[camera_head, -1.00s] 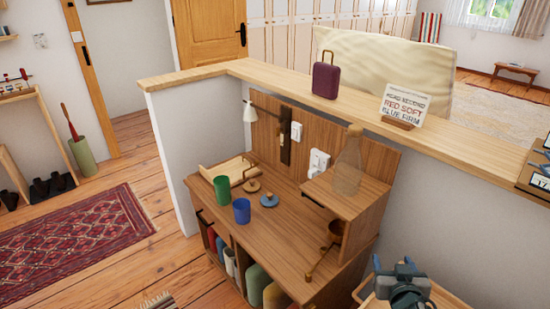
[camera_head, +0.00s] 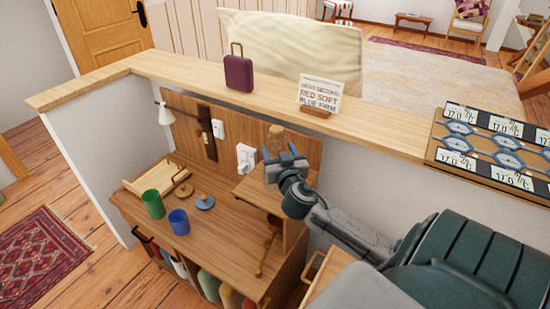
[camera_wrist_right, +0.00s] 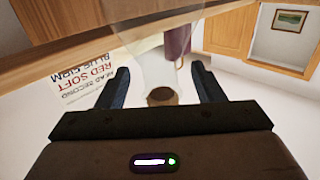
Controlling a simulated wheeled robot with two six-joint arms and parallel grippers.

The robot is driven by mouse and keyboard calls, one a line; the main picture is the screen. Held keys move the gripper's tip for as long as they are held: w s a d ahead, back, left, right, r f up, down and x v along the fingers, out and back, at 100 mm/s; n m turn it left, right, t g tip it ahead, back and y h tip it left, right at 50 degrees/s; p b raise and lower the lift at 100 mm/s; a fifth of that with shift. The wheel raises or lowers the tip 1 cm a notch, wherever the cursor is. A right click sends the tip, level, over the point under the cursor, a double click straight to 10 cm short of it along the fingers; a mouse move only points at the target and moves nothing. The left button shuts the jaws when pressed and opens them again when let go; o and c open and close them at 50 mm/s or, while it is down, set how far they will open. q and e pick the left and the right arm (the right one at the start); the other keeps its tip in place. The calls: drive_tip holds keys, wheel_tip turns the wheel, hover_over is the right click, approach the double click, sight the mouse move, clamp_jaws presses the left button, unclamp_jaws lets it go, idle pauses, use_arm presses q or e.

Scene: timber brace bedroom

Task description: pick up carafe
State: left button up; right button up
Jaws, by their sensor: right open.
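The carafe is clear glass with a brown cork stopper (camera_head: 277,131), upright on the small raised wooden shelf (camera_head: 247,190). My right gripper (camera_head: 285,158) reaches in from the right and is open at the carafe's upper part, partly covering it. In the right wrist view, which is upside down, the stopper (camera_wrist_right: 162,96) and the faint glass (camera_wrist_right: 160,62) show between the two spread fingers of my right gripper (camera_wrist_right: 160,72). I cannot tell whether either finger touches the glass. My left gripper is not in view.
A wooden ledge (camera_head: 385,123) runs behind the carafe. It bears a purple suitcase-shaped object (camera_head: 239,74), a lettered sign (camera_head: 320,95) and a panel of displays (camera_head: 490,145). A green cup (camera_head: 153,204) and blue cup (camera_head: 179,222) stand on the lower desk to the left.

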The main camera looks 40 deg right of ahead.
drive_tip(key=x, duration=0.1)
drive_tip(key=p+x, duration=0.2)
drive_tip(key=x, duration=0.1)
drive_tip(key=shift+w+d+r, duration=0.1)
drive_tip(key=shift+r, duration=0.25)
drive_tip(key=shift+w+d+f, duration=0.1)
drive_tip(key=shift+w+f, duration=0.1)
drive_tip(key=shift+w, duration=0.05)
drive_tip(key=shift+s, duration=0.1)
clamp_jaws()
drive_tip(key=shift+r, duration=0.2)
